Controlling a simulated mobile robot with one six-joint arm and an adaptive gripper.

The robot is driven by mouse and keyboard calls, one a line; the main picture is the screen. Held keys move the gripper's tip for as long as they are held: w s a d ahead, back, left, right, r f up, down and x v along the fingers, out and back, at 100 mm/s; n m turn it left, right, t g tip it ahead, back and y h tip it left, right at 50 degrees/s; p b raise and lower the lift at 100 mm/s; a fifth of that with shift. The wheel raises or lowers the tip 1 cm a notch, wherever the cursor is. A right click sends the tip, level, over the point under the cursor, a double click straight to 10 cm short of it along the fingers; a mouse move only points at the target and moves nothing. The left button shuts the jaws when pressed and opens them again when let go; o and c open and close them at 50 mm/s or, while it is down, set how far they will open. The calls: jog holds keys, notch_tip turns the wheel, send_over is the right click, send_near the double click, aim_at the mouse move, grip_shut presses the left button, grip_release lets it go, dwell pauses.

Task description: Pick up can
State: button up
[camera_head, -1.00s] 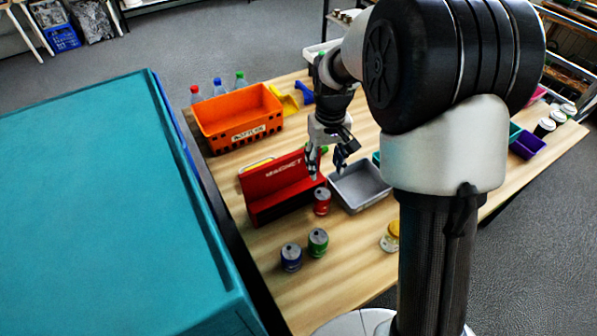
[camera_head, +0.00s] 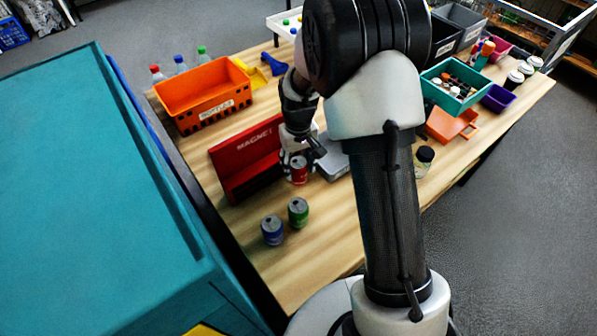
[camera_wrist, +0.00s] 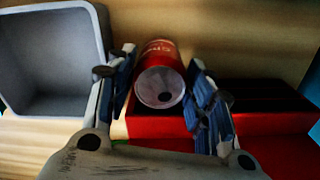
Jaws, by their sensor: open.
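A red can (camera_head: 299,171) stands on the wooden table by the red magnet holder. In the wrist view the red can (camera_wrist: 161,80) lies between the two fingers of my gripper (camera_wrist: 163,98), its grey top facing the camera. The fingers are open, one on each side of it; whether they touch it I cannot tell. In the head view my gripper (camera_head: 300,160) is down at the can and partly covers it. A green can (camera_head: 298,212) and a blue can (camera_head: 272,230) stand nearer the table's front.
The red magnet holder (camera_head: 235,175) is close on the can's left, the grey bin (camera_head: 334,164) close on its right. An orange crate (camera_head: 180,102) stands behind. A jar (camera_head: 424,157) stands to the right. The table front is mostly clear.

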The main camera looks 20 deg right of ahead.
notch_tip(320, 180, down, 4)
jog(key=shift+r+b, duration=0.1)
jog(key=shift+b, duration=0.35)
jog(key=shift+c, duration=0.4)
jog(key=shift+c, duration=1.4)
jog(key=shift+r, duration=0.15)
